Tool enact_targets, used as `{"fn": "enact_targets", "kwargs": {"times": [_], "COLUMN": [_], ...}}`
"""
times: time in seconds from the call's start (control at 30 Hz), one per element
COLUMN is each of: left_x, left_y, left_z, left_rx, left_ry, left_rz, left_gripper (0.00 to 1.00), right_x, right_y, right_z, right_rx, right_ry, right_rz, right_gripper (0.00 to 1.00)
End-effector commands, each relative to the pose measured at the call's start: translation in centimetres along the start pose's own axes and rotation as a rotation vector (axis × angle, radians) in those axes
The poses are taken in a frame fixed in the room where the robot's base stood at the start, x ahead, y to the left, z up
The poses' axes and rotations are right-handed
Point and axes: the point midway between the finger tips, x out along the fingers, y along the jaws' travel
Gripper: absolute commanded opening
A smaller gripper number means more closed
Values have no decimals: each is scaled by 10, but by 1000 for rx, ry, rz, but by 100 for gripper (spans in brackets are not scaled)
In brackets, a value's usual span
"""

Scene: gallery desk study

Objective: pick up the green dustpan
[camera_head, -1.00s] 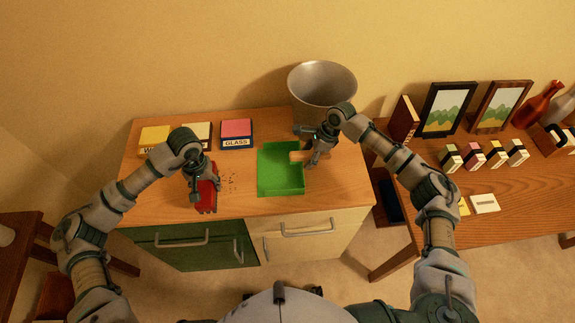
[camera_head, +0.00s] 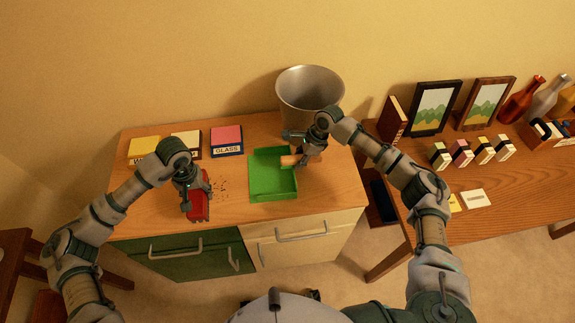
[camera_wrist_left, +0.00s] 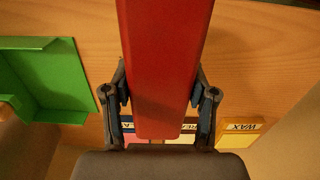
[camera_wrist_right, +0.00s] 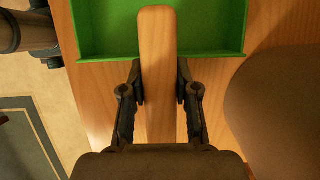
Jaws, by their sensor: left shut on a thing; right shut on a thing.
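The green dustpan (camera_head: 270,178) lies on the cabinet top, its wooden handle (camera_wrist_right: 158,75) pointing right. My right gripper (camera_head: 303,158) is shut on the handle; the right wrist view shows both fingers (camera_wrist_right: 160,85) against its sides. The green pan also shows in the left wrist view (camera_wrist_left: 50,80). My left gripper (camera_head: 193,198) is shut on a red brush (camera_head: 201,205), whose red body fills the middle of the left wrist view (camera_wrist_left: 165,60). The brush's bristles are hidden. Dark crumbs (camera_head: 222,187) lie between the brush and the dustpan.
A grey metal bin (camera_head: 310,88) stands behind the dustpan. A side table (camera_head: 480,215) on the right holds frames, bottles and small boxes. The cabinet's front edge is clear.

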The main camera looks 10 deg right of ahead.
Motion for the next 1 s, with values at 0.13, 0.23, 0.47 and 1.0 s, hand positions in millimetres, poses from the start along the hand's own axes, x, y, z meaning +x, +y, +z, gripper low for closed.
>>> {"fn": "enact_targets", "kwargs": {"times": [0.13, 0.23, 0.47, 1.0], "left_x": [4, 12, 18, 12], "left_y": [0, 0, 0, 0], "left_z": [0, 0, 0, 0], "left_rx": [0, 0, 0, 0], "left_ry": [0, -2, -3, -2], "left_rz": [0, 0, 0, 0], "left_gripper": [30, 30, 30, 30], "right_x": [-1, -1, -23, -40], "right_y": [-1, -1, 0, 90], "right_z": [0, 0, 10, 36], "right_rx": [0, -1, -2, -6], "right_ry": [-2, -1, -3, -3], "right_rz": [-2, -2, -4, -1], "right_gripper": [0, 0, 0, 0]}}
